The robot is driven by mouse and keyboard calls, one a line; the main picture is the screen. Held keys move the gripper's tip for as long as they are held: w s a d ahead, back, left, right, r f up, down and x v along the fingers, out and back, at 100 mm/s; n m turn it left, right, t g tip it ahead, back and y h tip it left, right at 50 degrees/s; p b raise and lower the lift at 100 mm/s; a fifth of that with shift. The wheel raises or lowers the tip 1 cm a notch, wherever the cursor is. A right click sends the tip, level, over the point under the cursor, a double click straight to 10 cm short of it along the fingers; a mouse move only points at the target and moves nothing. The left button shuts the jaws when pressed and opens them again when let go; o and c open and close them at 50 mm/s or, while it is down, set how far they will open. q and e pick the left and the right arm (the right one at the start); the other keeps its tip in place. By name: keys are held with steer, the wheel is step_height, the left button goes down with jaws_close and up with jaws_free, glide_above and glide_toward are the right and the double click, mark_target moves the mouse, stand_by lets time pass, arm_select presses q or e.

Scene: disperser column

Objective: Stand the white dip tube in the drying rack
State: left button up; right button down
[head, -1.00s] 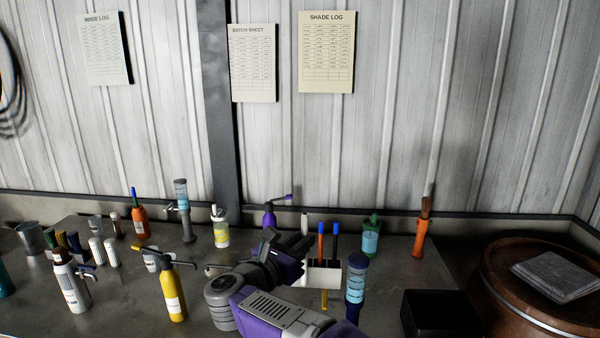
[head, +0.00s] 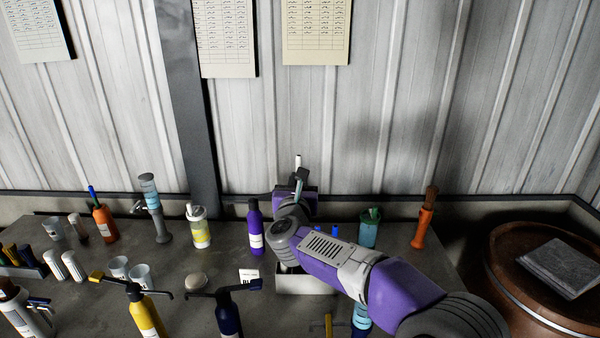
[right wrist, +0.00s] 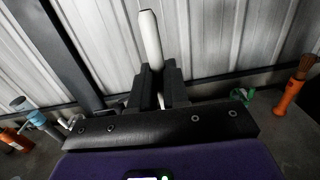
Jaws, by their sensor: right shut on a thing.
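The white dip tube (head: 298,160) stands roughly upright in my right gripper (head: 300,176), raised in front of the wall. In the right wrist view, the tube (right wrist: 150,40) rises from between the dark fingers of the right gripper (right wrist: 158,88), which are shut on it and hide part of it. A white box-like holder (head: 303,282), possibly the drying rack, sits on the bench below, largely covered by my right arm. Blue tips (head: 335,231) show behind the arm by the holder. My left gripper is not in view.
A purple bottle (head: 254,232) stands just left of my right wrist. A yellow pump bottle (head: 147,317) and a dark blue one (head: 228,315) are in front.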

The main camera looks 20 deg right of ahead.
steer(key=shift+n+y, duration=0.3)
steer(key=shift+y, duration=0.1)
steer(key=shift+w+d+f+b, duration=0.15)
steer(key=shift+f+b, duration=0.6)
steer(key=shift+f, duration=0.6)
steer(key=shift+w+d+f+b, duration=0.1)
steer(key=shift+f+b, duration=0.6)
steer(key=shift+f, duration=0.65)
steer(key=shift+f+b, duration=1.6)
steer(key=shift+f, duration=1.35)
step_height(320, 180, down, 10)
steer(key=b, duration=0.8)
steer(key=c, duration=1)
jaws_free()
steer(key=shift+c, duration=0.2)
steer(key=shift+s, duration=0.1)
